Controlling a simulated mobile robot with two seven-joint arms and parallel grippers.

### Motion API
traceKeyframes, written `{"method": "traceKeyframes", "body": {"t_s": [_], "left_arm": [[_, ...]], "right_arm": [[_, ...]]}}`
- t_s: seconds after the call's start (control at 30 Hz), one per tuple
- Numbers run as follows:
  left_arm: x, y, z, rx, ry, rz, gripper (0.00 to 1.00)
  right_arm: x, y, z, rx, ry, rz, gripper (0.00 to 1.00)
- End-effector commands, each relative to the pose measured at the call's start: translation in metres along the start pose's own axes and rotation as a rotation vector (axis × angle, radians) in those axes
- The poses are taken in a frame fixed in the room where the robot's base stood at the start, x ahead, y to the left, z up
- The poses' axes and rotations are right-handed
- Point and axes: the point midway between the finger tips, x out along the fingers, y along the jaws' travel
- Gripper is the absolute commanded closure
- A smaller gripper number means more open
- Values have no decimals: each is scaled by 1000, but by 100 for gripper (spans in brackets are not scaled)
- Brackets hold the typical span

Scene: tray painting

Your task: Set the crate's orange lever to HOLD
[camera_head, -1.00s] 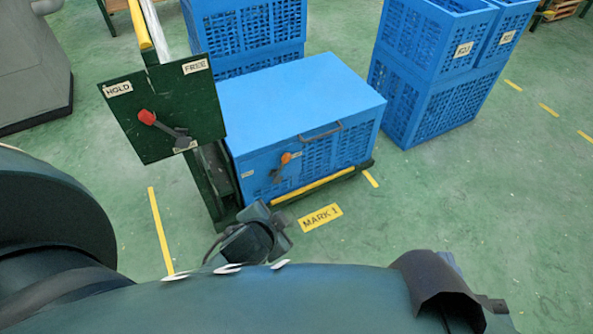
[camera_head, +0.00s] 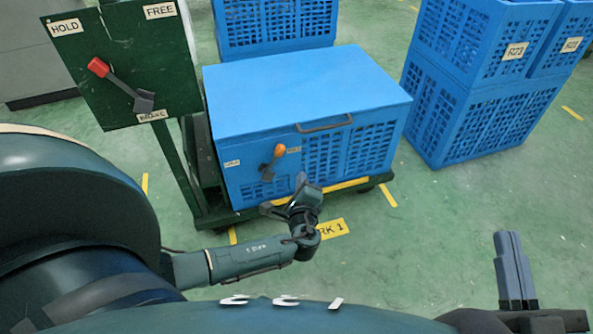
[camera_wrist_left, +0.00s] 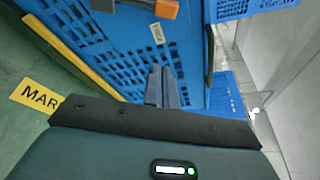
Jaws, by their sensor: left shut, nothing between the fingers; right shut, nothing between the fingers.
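The blue lidded crate (camera_head: 300,88) sits on a low green cart. Its orange-tipped lever (camera_head: 279,151) is on the near face, tilted up and right, its tip near the small right label. A small left label (camera_head: 232,163) stands apart from the tip; both are too small to read surely. The orange tip (camera_wrist_left: 165,8) also shows at the top of the left wrist view, beyond my fingers. My left gripper (camera_head: 302,184) is shut and empty, below and right of the lever, apart from it. My right gripper (camera_head: 512,268) is shut and empty at lower right, away from the crate.
A green panel (camera_head: 105,45) with a red-knobbed lever and HOLD, FREE and BRAKE labels stands left of the crate. Stacked blue crates (camera_head: 470,118) stand right, another (camera_head: 280,20) behind. A yellow floor mark (camera_head: 334,229) lies in front. The floor at right is open.

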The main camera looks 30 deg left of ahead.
Motion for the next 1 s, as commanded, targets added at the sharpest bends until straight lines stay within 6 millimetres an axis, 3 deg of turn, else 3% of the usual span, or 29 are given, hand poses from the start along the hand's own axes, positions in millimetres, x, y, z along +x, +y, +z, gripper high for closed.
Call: {"method": "traceKeyframes", "body": {"t_s": [0.53,1.0], "left_arm": [[8,4,-2,-5,-2,1,100],[97,7,-4,-5,-4,1,100]], "right_arm": [[1,0,-1,-19,41,-8,100],[13,9,-45,-233,375,-44,100]]}}
